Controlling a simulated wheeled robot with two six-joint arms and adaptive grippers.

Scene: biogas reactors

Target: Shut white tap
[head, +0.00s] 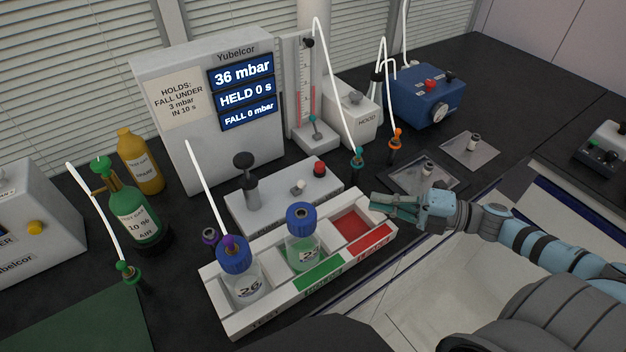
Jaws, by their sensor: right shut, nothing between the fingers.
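The white tap (298,187) is a small pale knob on top of a light grey block (270,208). It sits between a tall black-topped fitting (246,180) and a red knob (320,168). Whether the tap is open or shut is too small to tell. My right gripper (375,203) is shut and empty. It is to the right of the block, near the right end of the white bottle tray (232,321), apart from the tap. My left gripper is not in view.
The grey Yubelcor unit (215,150) behind the block reads 36 mbar, held 0 s, fall 0 mbar. Two blue-capped bottles (243,284) (303,247) stand in the tray in front of the block. White tubes and a teal-collared fitting (358,160) rise nearby.

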